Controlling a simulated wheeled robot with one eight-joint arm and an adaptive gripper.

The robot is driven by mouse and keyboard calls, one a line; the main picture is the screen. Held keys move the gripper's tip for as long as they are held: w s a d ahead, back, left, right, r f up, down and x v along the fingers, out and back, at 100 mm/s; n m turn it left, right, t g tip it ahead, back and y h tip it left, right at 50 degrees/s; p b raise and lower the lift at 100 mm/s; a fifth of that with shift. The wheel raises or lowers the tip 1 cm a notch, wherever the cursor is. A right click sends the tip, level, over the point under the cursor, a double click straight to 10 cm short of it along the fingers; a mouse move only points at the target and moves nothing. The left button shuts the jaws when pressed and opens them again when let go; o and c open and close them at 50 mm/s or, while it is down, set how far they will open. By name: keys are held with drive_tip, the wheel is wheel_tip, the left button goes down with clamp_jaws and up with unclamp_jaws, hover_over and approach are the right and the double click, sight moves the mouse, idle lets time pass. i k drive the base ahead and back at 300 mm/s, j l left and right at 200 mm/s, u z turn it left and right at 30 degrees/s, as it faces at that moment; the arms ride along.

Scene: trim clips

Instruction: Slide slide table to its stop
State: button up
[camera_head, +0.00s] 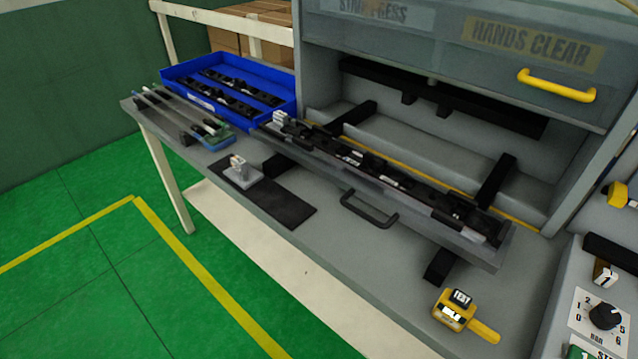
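The slide table (470,253) is a long grey plate on black rails in front of the press opening. A black bar handle (369,210) sits on its front edge. A long black trim piece (385,175) with small fittings lies along the slide table. The slide table sits out toward the front, and black rail ends (440,267) show in front of it and more rail (495,180) behind it. My gripper is not in view.
A blue bin (225,95) with black trims and a rack of rods (180,112) stand at left. A yellow tool (465,313) lies at front right. A raised guard with a yellow handle (556,86) hangs above. A control box (603,315) is right.

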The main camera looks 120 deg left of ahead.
sight(437, 226)
drive_tip(key=j+u, duration=0.1)
drive_tip(key=u, duration=3.4)
